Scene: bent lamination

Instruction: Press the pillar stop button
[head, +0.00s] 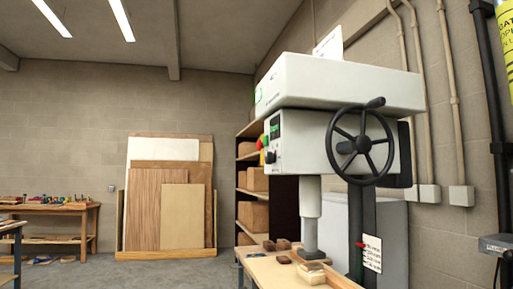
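A large pillar machine (345,140) with a white head, a black handwheel (360,144) and a dark column (362,215) stands right of centre. A small red piece (360,245) also shows low on the column beside a white label (372,253). My gripper is not in view.
The machine's wooden table (268,268) carries several small brown blocks. Shelves with boxes (257,182) stand behind it. Boards (160,205) lean at the back wall, and a workbench (60,210) is at left. Grey floor between (185,272) is open. A grey device (496,245) juts in at right.

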